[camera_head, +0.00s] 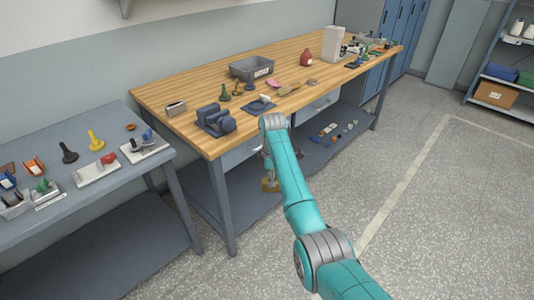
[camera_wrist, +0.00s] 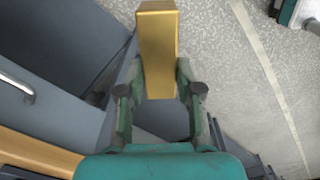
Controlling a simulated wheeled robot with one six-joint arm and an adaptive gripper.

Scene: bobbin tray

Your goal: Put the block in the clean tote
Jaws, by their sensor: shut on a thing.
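A yellow-tan block (camera_wrist: 158,35) is held between the fingers of my gripper (camera_wrist: 160,82) in the wrist view and sticks out beyond the fingertips. In the head view the block (camera_head: 270,185) shows low in front of the wooden bench, below the level of its top; my arm partly hides my gripper (camera_head: 267,168). A grey open tote (camera_head: 251,69) with a white label stands at the back of the wooden bench, well above and behind the block. The label is too small to read, and the tote's inside is mostly hidden.
The wooden bench top (camera_head: 188,97) has a grey motor-like machine (camera_head: 215,121), a small metal box (camera_head: 176,107), green bobbin-like pieces and a red jar (camera_head: 306,57). A grey table (camera_head: 72,185) with small parts stands at left. The floor at right is clear.

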